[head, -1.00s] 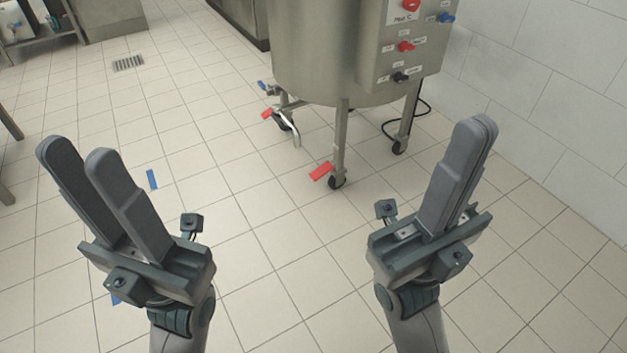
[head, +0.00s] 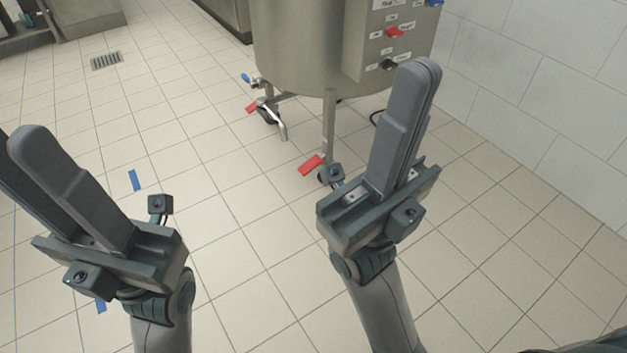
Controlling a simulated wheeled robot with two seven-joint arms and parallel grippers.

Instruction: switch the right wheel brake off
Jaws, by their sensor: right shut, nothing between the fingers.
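The steel tank (head: 300,50) stands on legs with caster wheels. A red brake pedal (head: 311,165) sticks out to the left of the front leg's wheel, tilted; that dark wheel is partly hidden by my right gripper. A second red pedal (head: 252,107) is at the left wheel (head: 267,115). The right rear wheel is hidden behind my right gripper. My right gripper (head: 418,72) is shut and empty, pointing up in the picture, right of the front pedal and apart from it. My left gripper (head: 14,150) is open and empty at the left edge, its outer finger partly cut off.
A bent steel outlet pipe (head: 282,128) and a blue-handled valve (head: 247,79) are at the tank's lower left. A control panel (head: 388,40) with red, blue and black knobs is on its right. A white wall (head: 540,90) bounds the right.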

